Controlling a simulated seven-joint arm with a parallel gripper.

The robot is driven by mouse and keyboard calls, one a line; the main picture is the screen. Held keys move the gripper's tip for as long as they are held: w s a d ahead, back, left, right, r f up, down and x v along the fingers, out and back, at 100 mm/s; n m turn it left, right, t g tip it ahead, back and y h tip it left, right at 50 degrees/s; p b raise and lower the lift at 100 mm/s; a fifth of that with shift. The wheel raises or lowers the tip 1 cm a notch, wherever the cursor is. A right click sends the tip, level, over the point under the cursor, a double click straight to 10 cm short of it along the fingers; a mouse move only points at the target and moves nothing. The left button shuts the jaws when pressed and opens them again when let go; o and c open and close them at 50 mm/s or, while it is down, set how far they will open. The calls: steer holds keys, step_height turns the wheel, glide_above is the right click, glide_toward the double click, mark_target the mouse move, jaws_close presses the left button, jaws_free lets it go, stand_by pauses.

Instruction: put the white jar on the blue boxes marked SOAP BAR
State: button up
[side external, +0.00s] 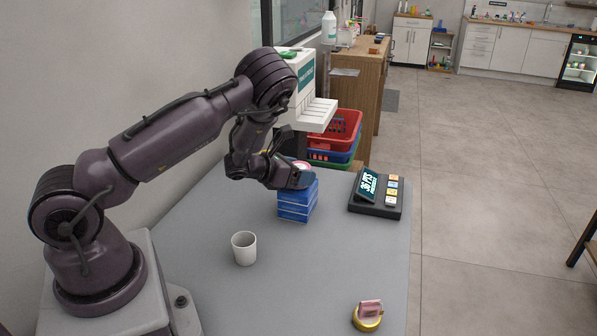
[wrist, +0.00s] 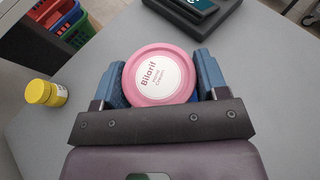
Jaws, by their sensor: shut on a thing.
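In the side view only a bit of the jar (side external: 301,164) shows behind my gripper (side external: 296,177). The stack of blue boxes (side external: 296,206) stands upright on the grey table, directly under my gripper. Whether the jar touches the top box is hidden by the fingers.
A white cup (side external: 244,248) stands left of the boxes. A black terminal (side external: 376,194) is at the right. A yellow roll with a pink item (side external: 368,315) lies at the front. Stacked baskets (side external: 335,135) are behind the table. A yellow container (wrist: 46,93) is at left in the wrist view.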

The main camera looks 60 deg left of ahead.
steer(key=shift+f, duration=0.1)
steer(key=o, duration=0.9)
steer(key=shift+o, duration=0.2)
